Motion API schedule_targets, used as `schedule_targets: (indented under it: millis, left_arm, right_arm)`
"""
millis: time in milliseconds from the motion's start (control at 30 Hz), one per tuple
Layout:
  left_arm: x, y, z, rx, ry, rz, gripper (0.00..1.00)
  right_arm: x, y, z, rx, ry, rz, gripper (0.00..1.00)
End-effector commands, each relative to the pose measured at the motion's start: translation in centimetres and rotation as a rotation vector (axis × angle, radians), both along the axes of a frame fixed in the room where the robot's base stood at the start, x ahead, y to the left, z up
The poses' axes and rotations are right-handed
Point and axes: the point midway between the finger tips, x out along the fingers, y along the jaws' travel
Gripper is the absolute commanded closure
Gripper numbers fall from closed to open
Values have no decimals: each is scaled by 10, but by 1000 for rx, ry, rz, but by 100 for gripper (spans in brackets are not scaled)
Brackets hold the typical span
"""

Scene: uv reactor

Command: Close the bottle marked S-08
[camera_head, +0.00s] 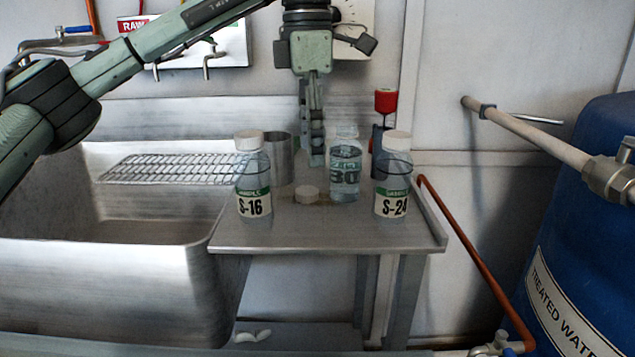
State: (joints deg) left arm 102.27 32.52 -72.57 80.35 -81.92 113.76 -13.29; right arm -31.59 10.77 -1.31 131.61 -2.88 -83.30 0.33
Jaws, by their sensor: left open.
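A clear bottle (345,172) without a cap stands upright at the middle of the steel side table. My left gripper (316,158) points down behind the cap and left of the open bottle. It is open, seen nearly edge-on, and appears empty. My right gripper is out of view.
A metal beaker (279,160) stands behind S-16. A dark bottle with a red top (384,120) is behind S-24. The sink (120,260) with a wire rack (180,168) lies left. A blue tank (590,220) and pipes stand right. The table's front strip is clear.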

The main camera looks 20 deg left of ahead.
Motion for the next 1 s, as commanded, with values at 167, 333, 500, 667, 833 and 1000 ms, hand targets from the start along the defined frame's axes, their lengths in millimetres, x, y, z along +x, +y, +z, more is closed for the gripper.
schedule_targets:
  millis: [167, 333, 500, 667, 833, 1000]
  left_arm:
    - [0, 10, 3, 30, 1, 15, 42]
    - [0, 11, 3, 34, 2, 17, 42]
    - [0, 10, 3, 32, 2, 16, 42]
    - [0, 10, -9, 31, 5, 14, 42]
    - [0, 10, -24, 31, 3, 14, 42]
    - [0, 10, -23, 31, 2, 15, 42]
  right_arm:
    - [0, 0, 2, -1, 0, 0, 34]
    - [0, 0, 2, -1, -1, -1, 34]
    - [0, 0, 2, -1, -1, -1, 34]
    - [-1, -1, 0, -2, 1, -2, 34]
    - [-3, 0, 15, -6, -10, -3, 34]
    - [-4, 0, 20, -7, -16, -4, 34]
